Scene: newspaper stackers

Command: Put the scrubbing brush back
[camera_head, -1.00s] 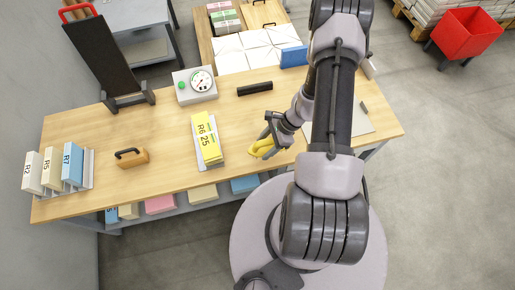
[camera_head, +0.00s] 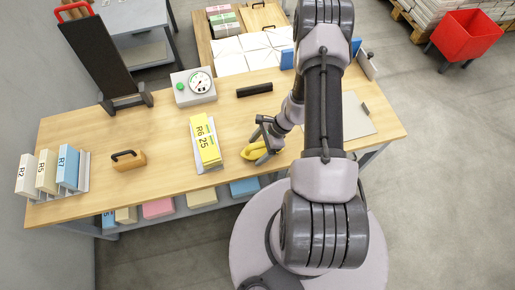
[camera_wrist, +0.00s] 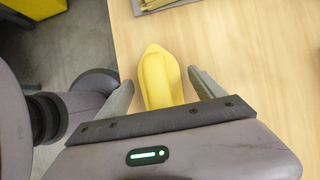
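A yellow object (camera_head: 256,151) with a pointed end, probably the scrubbing brush, is near the front edge of the wooden table (camera_head: 110,200), right of the yellow R6 25 stack. My gripper (camera_head: 260,143) is right over it. In the wrist view the yellow object (camera_wrist: 162,80) lies between the two fingers of my gripper (camera_wrist: 162,90), with a gap showing on each side. The fingers are open around it and no firm contact shows. Its underside and near end are hidden.
The yellow R6 25 stack (camera_head: 206,143) stands close to the left of my gripper. A brown block with black handle (camera_head: 128,162), labelled binders (camera_head: 45,172), a gauge box (camera_head: 193,88) and a black bar (camera_head: 254,90) are also on the table. A pale board (camera_head: 350,115) lies right.

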